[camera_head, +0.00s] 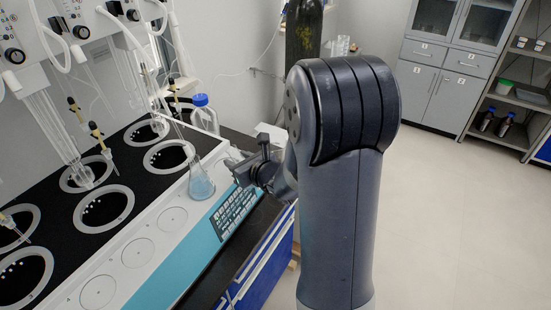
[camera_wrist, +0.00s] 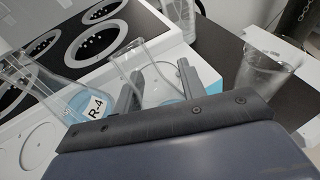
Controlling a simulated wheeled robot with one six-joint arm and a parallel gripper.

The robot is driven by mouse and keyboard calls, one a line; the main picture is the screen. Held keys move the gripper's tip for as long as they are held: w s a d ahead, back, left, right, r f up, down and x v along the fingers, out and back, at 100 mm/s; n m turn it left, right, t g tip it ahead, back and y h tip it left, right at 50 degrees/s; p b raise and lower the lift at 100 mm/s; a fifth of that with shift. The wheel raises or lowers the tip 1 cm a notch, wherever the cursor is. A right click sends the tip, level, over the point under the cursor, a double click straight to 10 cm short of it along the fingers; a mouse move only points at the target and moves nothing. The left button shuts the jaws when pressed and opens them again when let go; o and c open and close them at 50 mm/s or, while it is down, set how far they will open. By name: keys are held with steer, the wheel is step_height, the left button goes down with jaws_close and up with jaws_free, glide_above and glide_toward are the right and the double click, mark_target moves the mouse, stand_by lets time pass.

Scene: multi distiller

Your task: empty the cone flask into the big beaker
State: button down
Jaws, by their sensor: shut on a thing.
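My gripper (camera_head: 262,167) is beside the front of the distiller. In the wrist view its two dark fingers (camera_wrist: 159,88) are shut on a clear glass vessel, which I take as the cone flask (camera_wrist: 142,62). Its lower part is hidden by my gripper; some blue shows low between the fingers, and I cannot tell if it is liquid. A clear beaker (camera_wrist: 262,79), likely the big beaker, stands on the dark bench to the right in the wrist view. In the head view my arm hides that spot.
A conical flask of blue liquid (camera_head: 201,184) stands on the distiller ledge; the wrist view shows a flask labelled R-4 (camera_wrist: 72,103). A blue-capped bottle (camera_head: 204,116) stands behind. The distiller's heating wells (camera_head: 103,208) lie left. A gas cylinder (camera_head: 303,32) stands at the back.

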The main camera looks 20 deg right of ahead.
steer(key=shift+s+a+f+g, duration=0.25)
steer(key=shift+s+f, duration=0.1)
steer(key=shift+f, duration=0.4)
steer(key=shift+s+a+f+g, duration=0.15)
steer(key=shift+s+a+f, duration=0.15)
steer(key=shift+f, duration=0.45)
steer(key=r+p, duration=0.3)
steer(key=a+r+p, duration=0.1)
steer(key=p, duration=0.1)
steer(key=shift+w+r, duration=0.35)
steer(key=shift+w, duration=0.05)
steer(key=shift+r, duration=0.2)
steer(key=shift+w+d, duration=0.1)
steer(key=shift+d, duration=0.1)
